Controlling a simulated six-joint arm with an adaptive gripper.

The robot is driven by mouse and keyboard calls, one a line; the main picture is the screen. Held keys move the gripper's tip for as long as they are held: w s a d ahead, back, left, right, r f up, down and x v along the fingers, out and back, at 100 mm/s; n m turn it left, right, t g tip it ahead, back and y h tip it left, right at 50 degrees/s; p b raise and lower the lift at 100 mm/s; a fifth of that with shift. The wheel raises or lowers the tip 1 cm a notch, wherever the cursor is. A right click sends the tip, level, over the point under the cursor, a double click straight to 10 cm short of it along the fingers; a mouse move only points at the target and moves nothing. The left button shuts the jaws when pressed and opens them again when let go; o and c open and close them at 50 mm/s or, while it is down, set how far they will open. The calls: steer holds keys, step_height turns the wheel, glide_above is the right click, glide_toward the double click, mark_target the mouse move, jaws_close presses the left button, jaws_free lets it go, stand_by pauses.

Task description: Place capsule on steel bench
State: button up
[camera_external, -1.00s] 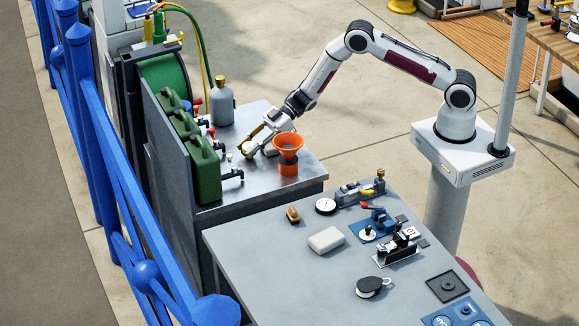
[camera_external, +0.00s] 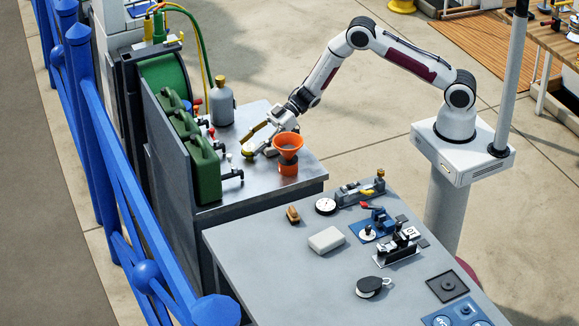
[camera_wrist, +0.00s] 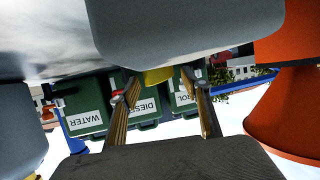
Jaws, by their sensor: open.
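The steel bench (camera_external: 250,182) stands at the left in the external view, and its bright top fills the upper left of the wrist view (camera_wrist: 55,30). My gripper (camera_external: 249,148) is low over the bench top, left of the orange funnel. In the wrist view my two tan fingers (camera_wrist: 158,90) are spread apart. A smooth pale grey body (camera_wrist: 190,38) with a yellow part (camera_wrist: 158,75) lies just beyond the fingertips; it may be the capsule, but I cannot be sure. In the external view my gripper hides most of that spot, and any contact is unclear.
The orange funnel (camera_external: 288,146) stands close to the right of my gripper. Green jerrycans (camera_external: 204,165) with taps line the bench's left side. A grey bottle (camera_external: 221,103) stands behind. A grey table (camera_external: 260,250) with several small items is in front.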

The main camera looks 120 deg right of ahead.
steer(key=v, duration=1)
steer(key=shift+s, duration=0.1)
stand_by(0.4)
steer(key=shift+w+r, duration=0.3)
steer(key=shift+r, duration=0.2)
step_height(320, 180, up, 12)
steer(key=w+a+g+h, duration=0.1)
steer(key=w+a+h, duration=0.1)
steer(key=h, duration=0.2)
steer(key=s+a+r+m+g+h, duration=0.1)
steer(key=s+a+r, duration=0.2)
steer(key=a+r, duration=0.15)
steer(key=s+a+r+m+g+h, duration=0.1)
steer(key=s+a+r+h, duration=0.1)
steer(key=s+a+r, duration=0.3)
steer(key=s+a+r+g+y, duration=0.1)
steer(key=s+a+g+y, duration=0.1)
steer(key=s+a, duration=0.8)
steer(key=s+a+g+y, duration=0.2)
steer(key=s+a, duration=0.8)
steer(key=s, duration=0.8)
steer(key=shift+a+r+g, duration=0.35)
steer(key=shift+g, duration=0.05)
